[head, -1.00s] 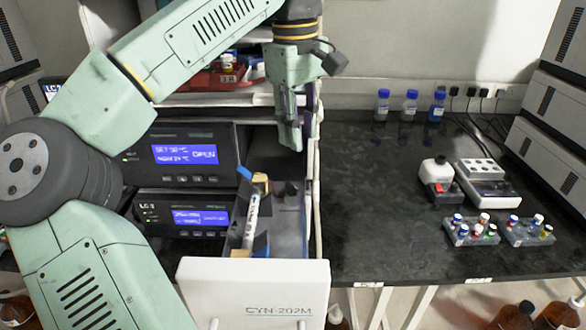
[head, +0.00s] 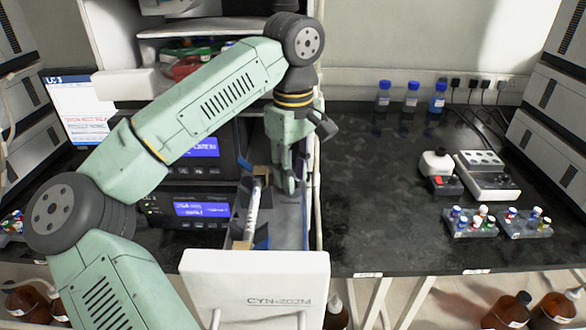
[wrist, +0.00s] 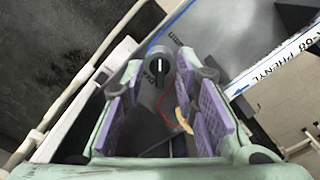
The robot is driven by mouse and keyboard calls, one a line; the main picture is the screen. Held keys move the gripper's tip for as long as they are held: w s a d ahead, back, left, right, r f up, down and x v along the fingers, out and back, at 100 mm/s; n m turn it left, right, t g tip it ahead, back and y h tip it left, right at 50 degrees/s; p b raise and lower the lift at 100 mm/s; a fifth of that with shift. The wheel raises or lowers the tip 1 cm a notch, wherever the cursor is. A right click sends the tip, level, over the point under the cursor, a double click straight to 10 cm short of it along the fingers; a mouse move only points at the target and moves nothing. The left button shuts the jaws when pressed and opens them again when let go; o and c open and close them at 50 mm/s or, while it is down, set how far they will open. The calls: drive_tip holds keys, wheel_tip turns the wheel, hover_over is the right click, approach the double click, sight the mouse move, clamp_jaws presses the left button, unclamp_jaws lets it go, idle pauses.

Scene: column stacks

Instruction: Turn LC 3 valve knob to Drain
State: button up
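The valve knob (wrist: 158,64) is black with a white pointer line and sits on a grey panel in the wrist view. Partly readable printing, seemingly "Drain" (wrist: 176,39), lies beyond it. My gripper (wrist: 165,98) is open, its purple-padded fingers apart; the knob shows ahead, between the finger lines, with no visible contact. In the head view my gripper (head: 286,178) reaches down into the open drawer (head: 254,280) marked CYN-202M, beside a white column (head: 252,212). The knob is hidden there. The LC 3 screen (head: 76,108) is at the left.
The labelled column (wrist: 282,66) lies close on the right in the wrist view, and a thin red wire (wrist: 168,100) runs near the fingers. The drawer's walls are close around my gripper. The black bench (head: 370,220) to the right is largely clear, with vial racks (head: 470,224) farther right.

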clamp_jaws()
idle(0.3)
